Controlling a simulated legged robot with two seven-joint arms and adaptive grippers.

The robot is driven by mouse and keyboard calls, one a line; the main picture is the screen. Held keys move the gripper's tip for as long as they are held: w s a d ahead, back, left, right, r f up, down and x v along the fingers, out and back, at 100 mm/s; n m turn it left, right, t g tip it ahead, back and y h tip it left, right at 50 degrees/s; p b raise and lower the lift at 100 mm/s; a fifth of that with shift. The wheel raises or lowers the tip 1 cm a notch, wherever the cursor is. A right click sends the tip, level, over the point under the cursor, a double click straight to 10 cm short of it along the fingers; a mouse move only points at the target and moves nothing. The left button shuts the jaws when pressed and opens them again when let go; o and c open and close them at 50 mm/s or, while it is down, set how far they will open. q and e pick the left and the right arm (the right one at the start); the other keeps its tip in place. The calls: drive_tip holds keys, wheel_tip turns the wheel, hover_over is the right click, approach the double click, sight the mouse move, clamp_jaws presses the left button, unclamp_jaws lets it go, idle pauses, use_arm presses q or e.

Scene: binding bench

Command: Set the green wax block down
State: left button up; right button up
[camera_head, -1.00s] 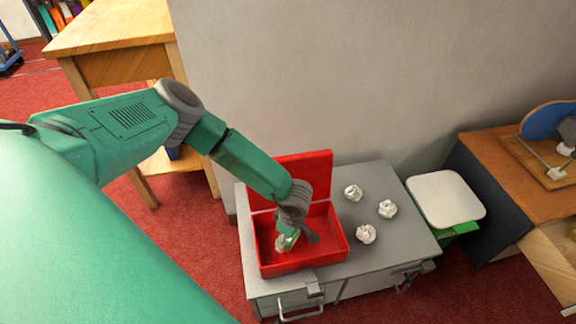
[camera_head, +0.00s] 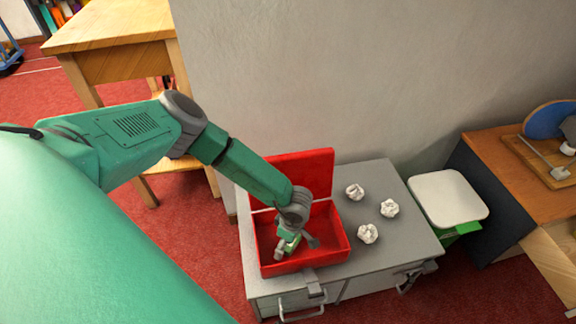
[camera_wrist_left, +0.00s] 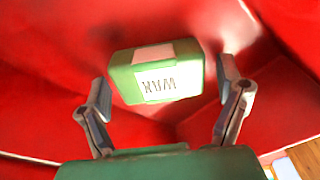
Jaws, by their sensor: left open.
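The green wax block (camera_wrist_left: 155,72) with a white lettered label is inside the red box (camera_head: 326,246), between the spread fingers of my left gripper (camera_wrist_left: 165,105). In the wrist view both fingers stand clear of the block, with gaps on each side. In the head view my left gripper (camera_head: 297,248) reaches down into the open box, and a bit of the green block (camera_head: 291,244) shows among the fingers. Whether the block rests flat on the box floor is hard to tell. My right gripper is not seen.
The box's raised lid (camera_head: 300,172) stands at its back. Crumpled white balls (camera_head: 368,233) lie on the grey cabinet (camera_head: 385,250) to the right. A green bin with a white lid (camera_head: 447,197) stands beyond, beside a wooden bench (camera_head: 505,170).

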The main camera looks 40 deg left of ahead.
use_arm(q)
wheel_tip(320, 180, up, 12)
drive_tip(key=d+p, duration=0.2)
drive_tip(key=p, duration=0.2)
drive_tip(key=s+d+r+m+t+h, duration=0.1)
drive_tip(key=s+d+r+m+t, duration=0.15)
drive_tip(key=s+d+m, duration=0.65)
drive_tip(key=s+a+r+m+g, duration=0.1)
drive_tip(key=s+a+r+m, duration=0.5)
drive_tip(key=s+a+m, duration=0.4)
drive_tip(key=shift+s+m+g, duration=0.35)
drive_tip(key=shift+s+m, duration=0.25)
drive_tip(key=shift+s, duration=0.05)
drive_tip(key=shift+r, duration=0.1)
